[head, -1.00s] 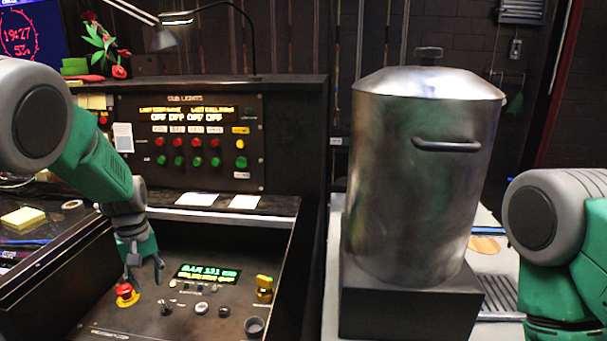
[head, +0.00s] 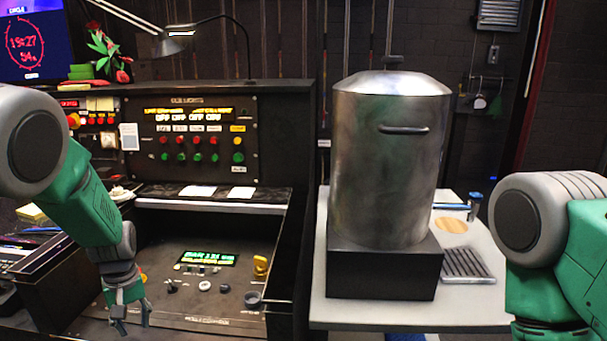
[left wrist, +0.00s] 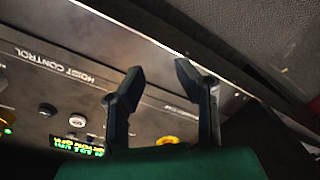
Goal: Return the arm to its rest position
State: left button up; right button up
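My left gripper (head: 131,322) hangs low at the front left of the console in the head view, pointing down. Its two fingers are apart with nothing between them. In the left wrist view the open fingers (left wrist: 158,72) are over the front edge of the panel marked "HOIST CONTROL". My left arm (head: 85,200) comes in from the left. My right arm (head: 545,225) shows at the right edge, but its gripper is out of view. The red button on the console's left is mostly hidden behind my left gripper.
The console panel (head: 190,312) has knobs, a green display (head: 207,258) and a yellow switch (head: 260,265). The cue-light panel (head: 205,145) stands behind. A large metal pot (head: 385,180) sits on a black block (head: 385,272) on a light table (head: 350,315).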

pick_arm(q)
jog(key=s+d+f+m, duration=0.2)
jog(key=s+f+m, duration=0.1)
jog(key=s+f, duration=1.05)
jog(key=s+d+m, duration=0.2)
jog(key=s+d, duration=0.1)
jog(key=s, duration=0.8)
jog(key=s+d+r+m, duration=0.1)
jog(key=s+d+m, duration=0.2)
jog(key=s, duration=0.8)
jog(key=shift+d+t+h, duration=0.3)
jog(key=shift+d+t, duration=0.1)
jog(key=shift+d, duration=0.1)
